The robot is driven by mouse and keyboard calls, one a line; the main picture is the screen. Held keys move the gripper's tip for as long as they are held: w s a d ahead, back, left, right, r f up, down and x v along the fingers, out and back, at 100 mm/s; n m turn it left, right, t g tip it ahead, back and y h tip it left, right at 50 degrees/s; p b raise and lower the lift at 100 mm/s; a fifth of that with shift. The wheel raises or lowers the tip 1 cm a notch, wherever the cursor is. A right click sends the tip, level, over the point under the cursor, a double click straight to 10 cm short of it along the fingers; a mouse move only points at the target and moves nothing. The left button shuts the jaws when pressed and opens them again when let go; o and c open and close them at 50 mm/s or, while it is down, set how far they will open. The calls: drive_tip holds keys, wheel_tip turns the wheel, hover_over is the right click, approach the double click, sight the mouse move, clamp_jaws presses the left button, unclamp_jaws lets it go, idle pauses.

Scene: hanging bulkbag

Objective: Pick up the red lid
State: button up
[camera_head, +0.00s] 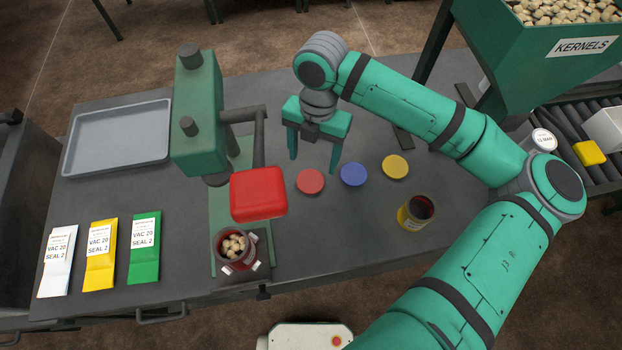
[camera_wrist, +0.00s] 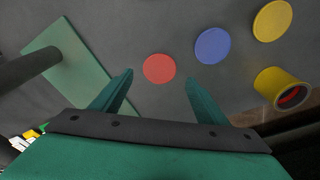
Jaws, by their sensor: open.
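The red lid (camera_head: 310,181) is a flat round disc lying on the dark grey table, left of a blue lid (camera_head: 353,174) and a yellow lid (camera_head: 395,167). My gripper (camera_head: 314,163) is open and empty, with its fingers pointing down above the table near the red lid. In the wrist view the red lid (camera_wrist: 159,68) shows ahead of and between the two fingertips (camera_wrist: 158,76), apart from both. The blue lid (camera_wrist: 212,46) and yellow lid (camera_wrist: 272,20) lie to its right.
A green press (camera_head: 200,120) with a red block (camera_head: 258,193) stands left of my gripper. A jar of kernels (camera_head: 235,248) sits at its base. A yellow-banded jar (camera_head: 416,211) stands at right. A grey tray (camera_head: 120,135) and several pouches (camera_head: 100,254) lie at left.

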sight(311, 181)
drive_tip(key=shift+s+a+f, duration=0.1)
drive_tip(key=shift+s+f, duration=0.15)
drive_tip(key=shift+f, duration=0.95)
drive_tip(key=shift+s+a+f, duration=0.1)
drive_tip(key=shift+s+f, duration=0.15)
drive_tip(key=shift+f, duration=1)
drive_tip(key=shift+s+a+f, duration=0.1)
drive_tip(key=shift+s+f, duration=0.15)
drive_tip(key=shift+f, duration=0.95)
drive_tip(key=c, duration=0.9)
